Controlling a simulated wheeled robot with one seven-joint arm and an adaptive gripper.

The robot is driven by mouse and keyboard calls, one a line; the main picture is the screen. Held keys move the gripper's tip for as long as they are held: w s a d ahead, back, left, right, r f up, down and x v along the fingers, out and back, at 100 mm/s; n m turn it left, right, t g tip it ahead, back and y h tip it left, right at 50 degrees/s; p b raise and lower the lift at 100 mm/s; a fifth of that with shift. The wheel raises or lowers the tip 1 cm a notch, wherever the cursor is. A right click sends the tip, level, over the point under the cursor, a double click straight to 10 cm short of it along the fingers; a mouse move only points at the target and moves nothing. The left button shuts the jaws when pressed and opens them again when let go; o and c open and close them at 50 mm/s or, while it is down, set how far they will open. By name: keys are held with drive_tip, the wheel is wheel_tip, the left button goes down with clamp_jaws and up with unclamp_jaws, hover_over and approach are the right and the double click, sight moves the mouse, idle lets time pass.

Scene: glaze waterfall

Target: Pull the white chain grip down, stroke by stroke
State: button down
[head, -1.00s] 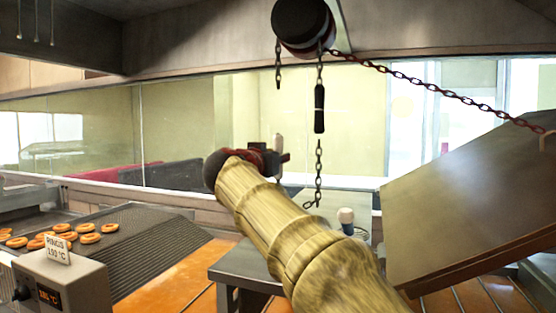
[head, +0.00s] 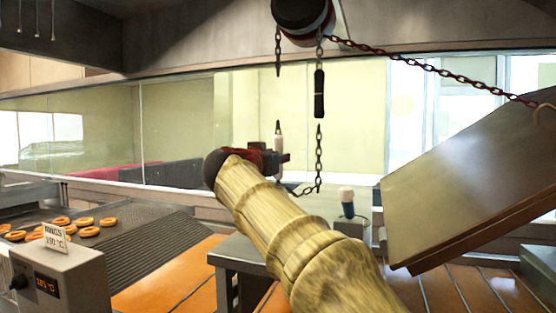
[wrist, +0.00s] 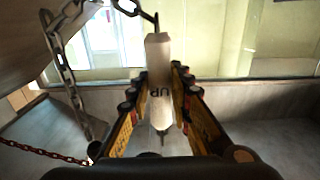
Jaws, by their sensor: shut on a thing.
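In the head view, the white grip (head: 278,143) stands above my gripper (head: 278,160), which is partly hidden behind my arm. A black grip (head: 319,93) hangs higher to the right from the dark-and-red hoist drum (head: 303,17). A loop of chain (head: 319,150) hangs below it.
A red chain (head: 430,68) runs from the drum to a tilted metal panel (head: 470,180) on the right.

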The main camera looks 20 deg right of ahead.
wheel_tip(320, 180, up, 16)
drive_tip(key=p, duration=1)
drive_tip(key=shift+r, duration=0.25)
wheel_tip(320, 180, down, 9)
drive_tip(key=b, duration=0.8)
drive_tip(key=shift+w+f, duration=0.1)
drive_tip(key=shift+w, duration=0.05)
wheel_tip(320, 180, up, 9)
drive_tip(key=p, duration=0.6)
drive_tip(key=c, duration=1.5)
unclamp_jaws()
drive_tip(key=shift+f, duration=0.15)
drive_tip(key=shift+o, duration=0.2)
drive_tip(key=shift+s, duration=0.2)
